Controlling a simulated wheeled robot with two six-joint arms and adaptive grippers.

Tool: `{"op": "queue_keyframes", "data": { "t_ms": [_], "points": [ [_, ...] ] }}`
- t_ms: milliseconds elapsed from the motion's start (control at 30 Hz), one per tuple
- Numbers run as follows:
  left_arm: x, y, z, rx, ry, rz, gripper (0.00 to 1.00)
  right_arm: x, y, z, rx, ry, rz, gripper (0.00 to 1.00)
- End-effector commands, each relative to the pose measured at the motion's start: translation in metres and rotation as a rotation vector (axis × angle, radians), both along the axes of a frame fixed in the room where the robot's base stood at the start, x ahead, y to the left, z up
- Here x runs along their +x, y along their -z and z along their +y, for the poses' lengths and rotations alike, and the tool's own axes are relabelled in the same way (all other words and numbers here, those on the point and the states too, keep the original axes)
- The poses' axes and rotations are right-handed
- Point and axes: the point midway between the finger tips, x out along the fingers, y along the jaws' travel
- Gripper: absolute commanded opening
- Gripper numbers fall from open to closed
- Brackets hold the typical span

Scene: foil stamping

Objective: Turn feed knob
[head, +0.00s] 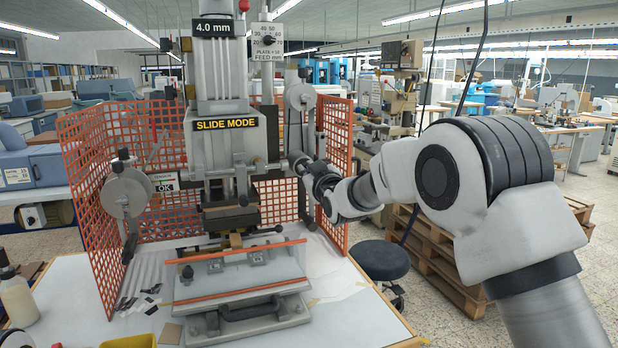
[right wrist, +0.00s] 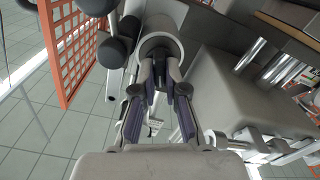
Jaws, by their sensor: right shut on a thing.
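The foil stamping machine (head: 224,150) stands on the table in the head view. A white dial plate marked FEED mm (head: 268,42), with a small dark pointer in its middle, is at its upper right. My right gripper (head: 300,164) reaches in from the right to the machine's right side. In the right wrist view my right gripper (right wrist: 181,88) is shut on the end of a round grey knob (right wrist: 160,48), which I take as the feed knob. The fingers hide part of its face.
Orange mesh guards (head: 92,200) stand around the machine; the right guard (head: 335,165) is close to my right gripper. A black stool (head: 380,260) and wooden pallets (head: 440,265) stand at right.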

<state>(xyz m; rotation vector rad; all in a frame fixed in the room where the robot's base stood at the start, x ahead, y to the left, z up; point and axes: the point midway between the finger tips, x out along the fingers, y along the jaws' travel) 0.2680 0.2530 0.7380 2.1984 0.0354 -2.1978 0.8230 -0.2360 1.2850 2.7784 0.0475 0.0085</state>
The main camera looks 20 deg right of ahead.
Motion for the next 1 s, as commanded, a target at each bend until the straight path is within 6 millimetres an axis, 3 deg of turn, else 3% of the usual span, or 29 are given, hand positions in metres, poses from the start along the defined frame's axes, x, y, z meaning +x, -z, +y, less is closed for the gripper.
{"op": "queue_keyframes", "data": {
  "t_ms": [600,1000],
  "points": [
    [0.0,0.042,0.0,0.0,0.0,0.0,0.0,0.0,0.004,0.002,-0.573,0.0,-0.022,0.0],
    [0.0,0.055,0.0,0.0,0.0,0.0,0.0,0.0,0.003,0.003,-0.81,0.0,-0.03,0.0]
  ]
}}
